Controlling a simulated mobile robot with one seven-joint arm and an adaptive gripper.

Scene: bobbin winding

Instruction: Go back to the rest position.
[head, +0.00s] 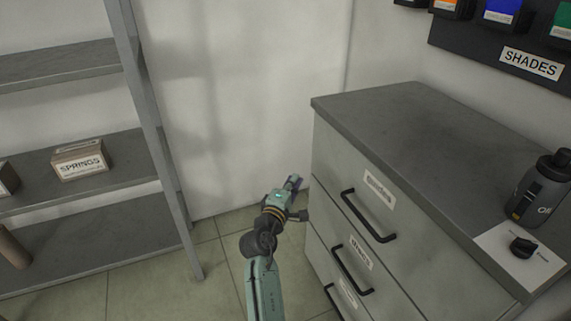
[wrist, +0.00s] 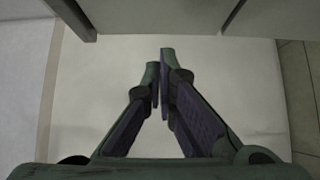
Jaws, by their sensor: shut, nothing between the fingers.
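My gripper (head: 294,182) is in the head view, at the end of my teal and grey arm, in front of the left side of the grey drawer cabinet (head: 420,130). In the wrist view my gripper (wrist: 162,62) has its two dark fingers drawn together at the tips. Nothing shows between them. A pale surface lies behind the fingers in the wrist view. The drawers look shut, each with a black handle (head: 368,216).
A metal shelf (head: 70,205) with a SPRINGS box (head: 80,160) stands at the left. A dark oil bottle (head: 538,188) and a small black cap (head: 522,247) are on the cabinet top. A SHADES rack (head: 480,45) hangs above. Tiled floor (head: 130,290) shows between shelf and cabinet.

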